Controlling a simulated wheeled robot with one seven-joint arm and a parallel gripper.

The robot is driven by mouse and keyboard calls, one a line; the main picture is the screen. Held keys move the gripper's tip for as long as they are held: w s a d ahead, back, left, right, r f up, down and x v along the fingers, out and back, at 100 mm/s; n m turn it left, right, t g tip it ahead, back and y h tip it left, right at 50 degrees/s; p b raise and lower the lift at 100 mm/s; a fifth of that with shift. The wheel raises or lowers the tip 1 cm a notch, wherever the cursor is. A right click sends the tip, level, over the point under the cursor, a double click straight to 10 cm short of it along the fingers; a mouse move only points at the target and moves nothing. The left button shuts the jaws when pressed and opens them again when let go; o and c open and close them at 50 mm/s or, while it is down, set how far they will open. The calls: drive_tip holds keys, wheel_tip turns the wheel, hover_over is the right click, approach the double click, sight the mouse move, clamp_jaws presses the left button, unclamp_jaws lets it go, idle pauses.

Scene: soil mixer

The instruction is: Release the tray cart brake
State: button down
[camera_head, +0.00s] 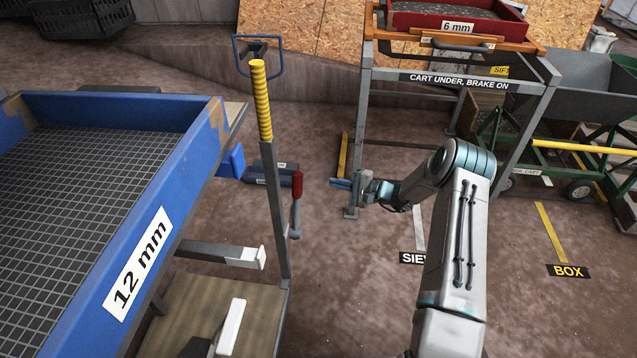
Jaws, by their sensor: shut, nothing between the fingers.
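A cart with a wooden deck (182,312) stands at the lower left. Its grey upright post (274,200) carries a yellow ribbed grip (261,98) at the top. A red-handled lever (297,184) stands roughly upright on the right side of this post and looks like the brake lever. My gripper (335,184) is shut and empty, pointing left. In the picture its tips are a short way right of the red handle, with a visible gap between them. The cart's wheels are hidden.
A blue sieve tray (160,255) marked 12 mm sits at the left beside the post. A grey stand (455,78) marked "CART UNDER, BRAKE ON" is behind my gripper. A green cart (500,140) stands right. Dark labelled objects (268,176) lie behind the post. Floor (345,290) is clear between post and arm.

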drive_tip(key=b+x, duration=0.2)
drive_tip(key=x, duration=0.8)
drive_tip(key=shift+s+a+r, duration=0.1)
drive_tip(key=shift+s+r, duration=0.15)
drive_tip(key=shift+s, duration=0.4)
drive_tip(key=shift+s+a+r, duration=0.1)
drive_tip(key=shift+s+r, duration=0.2)
drive_tip(key=shift+s, duration=0.3)
drive_tip(key=shift+s+r, duration=0.25)
drive_tip(key=shift+s, duration=0.4)
drive_tip(key=shift+s+d, duration=0.1)
drive_tip(key=shift+d, duration=0.05)
